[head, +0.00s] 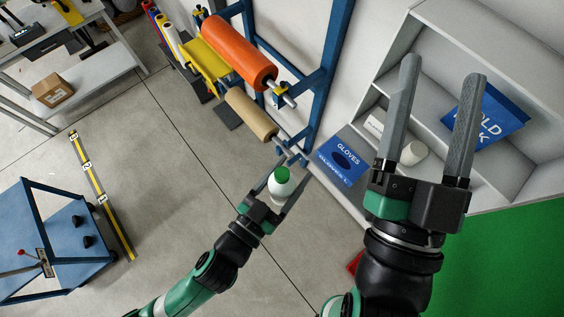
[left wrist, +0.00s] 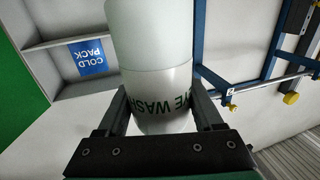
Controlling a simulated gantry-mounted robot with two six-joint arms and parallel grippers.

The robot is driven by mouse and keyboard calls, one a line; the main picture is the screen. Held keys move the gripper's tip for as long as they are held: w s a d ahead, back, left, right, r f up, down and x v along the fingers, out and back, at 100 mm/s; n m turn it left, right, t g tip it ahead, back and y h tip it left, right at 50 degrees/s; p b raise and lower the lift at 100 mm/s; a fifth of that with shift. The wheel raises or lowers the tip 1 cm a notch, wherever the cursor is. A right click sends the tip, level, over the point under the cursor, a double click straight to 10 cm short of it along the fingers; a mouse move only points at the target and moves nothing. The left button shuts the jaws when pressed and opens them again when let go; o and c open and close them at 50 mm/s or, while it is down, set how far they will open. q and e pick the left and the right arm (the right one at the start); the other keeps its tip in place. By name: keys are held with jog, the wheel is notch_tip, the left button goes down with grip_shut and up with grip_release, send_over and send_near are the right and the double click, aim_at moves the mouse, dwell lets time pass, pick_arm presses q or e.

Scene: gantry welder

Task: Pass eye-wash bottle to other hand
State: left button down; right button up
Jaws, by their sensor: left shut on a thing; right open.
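The eye-wash bottle (head: 281,183) is white with a green cap. My left gripper (head: 278,184) is shut on it and holds it in the air in the middle of the head view. In the left wrist view the bottle (left wrist: 160,90) fills the space between the fingers, with green "EYE WASH" lettering partly showing. My right gripper (head: 437,115) is open and empty, to the right of the bottle and larger in the view, in front of the shelf cabinet. The bottle and the right gripper are clearly apart.
A grey-white cabinet (head: 440,22) at right holds a blue cold pack (head: 492,112), a white roll (head: 413,153) and a blue gloves box (head: 341,160). A blue rack (head: 334,50) bears orange (head: 238,52) and tan rolls (head: 251,113). A blue cart (head: 50,240) stands at lower left.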

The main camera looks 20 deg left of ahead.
jog(key=s+a+f+n+g+y, duration=0.2)
jog(key=s+a+f+g, duration=0.15)
jog(key=a+f, duration=0.5)
jog(key=n+g+y, duration=0.1)
jog(key=n+g, duration=0.1)
jog(key=g, duration=0.1)
send_near(282, 169)
jog(key=x, duration=0.2)
jog(key=f+x, duration=0.1)
jog(key=x, duration=0.1)
jog(key=shift+w+a, duration=0.15)
jog(key=shift+w, duration=0.15)
jog(key=x, duration=0.7)
jog(key=shift+w+a, duration=0.1)
jog(key=shift+w, duration=0.15)
grip_shut()
pick_arm(q)
grip_release()
pick_arm(e)
jog(key=shift+r, duration=0.1)
